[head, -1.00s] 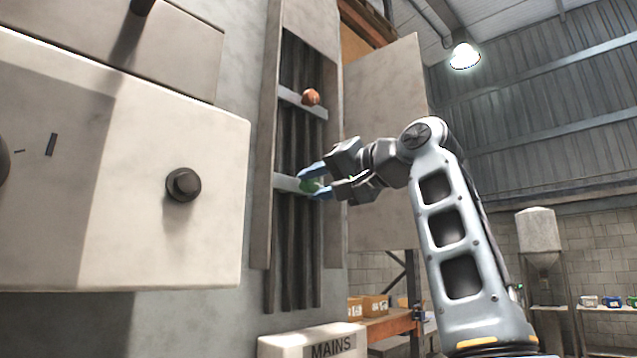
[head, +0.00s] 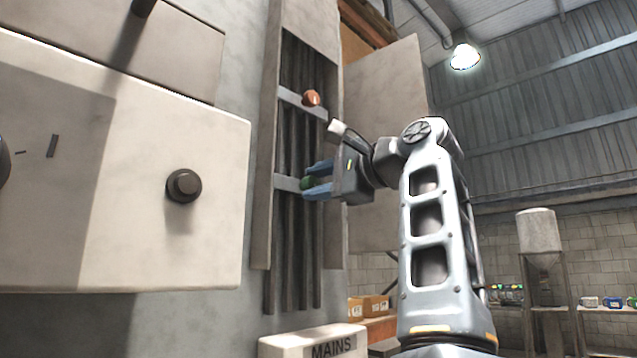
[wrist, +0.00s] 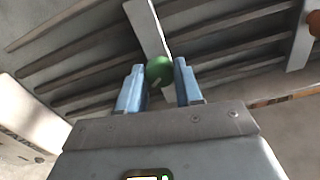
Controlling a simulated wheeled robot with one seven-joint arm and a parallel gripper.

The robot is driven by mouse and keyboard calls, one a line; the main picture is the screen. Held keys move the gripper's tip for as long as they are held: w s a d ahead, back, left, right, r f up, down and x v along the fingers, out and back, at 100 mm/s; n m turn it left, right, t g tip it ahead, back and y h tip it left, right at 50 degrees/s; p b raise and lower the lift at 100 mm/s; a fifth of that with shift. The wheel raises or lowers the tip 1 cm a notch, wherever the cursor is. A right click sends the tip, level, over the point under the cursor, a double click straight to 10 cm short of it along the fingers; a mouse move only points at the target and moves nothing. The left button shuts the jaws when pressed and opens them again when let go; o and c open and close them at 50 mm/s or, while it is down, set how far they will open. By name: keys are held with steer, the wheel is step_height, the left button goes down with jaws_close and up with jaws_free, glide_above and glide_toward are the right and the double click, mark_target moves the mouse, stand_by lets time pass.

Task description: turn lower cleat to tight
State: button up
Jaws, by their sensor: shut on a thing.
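The lower cleat is a green round knob (head: 306,183) on the lower pale crossbar of a tall cable channel. In the head view it is partly hidden by my gripper (head: 318,181), whose blue fingers sit around it. In the wrist view the green knob (wrist: 159,70) lies between the two blue fingertips of my gripper (wrist: 159,84), one on each side. It carries a short pale mark. My gripper is shut on the green knob. The upper cleat, an orange knob (head: 312,98), sits on the upper crossbar.
Dark vertical cables run down the channel (head: 285,255) behind the crossbars. A large pale box with a dark knob (head: 183,186) juts out at left. A white box marked MAINS (head: 312,343) stands below. An open panel (head: 388,110) is right of the channel.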

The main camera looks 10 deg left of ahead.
steer(key=m, duration=0.3)
steer(key=shift+m, duration=0.4)
steer(key=shift+w+d+m, duration=0.1)
steer(key=shift+m, duration=1.6)
steer(key=shift+f, duration=0.1)
steer(key=o, duration=1)
steer(key=shift+o, duration=0.2)
steer(key=b+v, duration=0.2)
steer(key=v, duration=0.5)
steer(key=shift+s+d+b, duration=0.3)
steer(key=shift+b, duration=0.1)
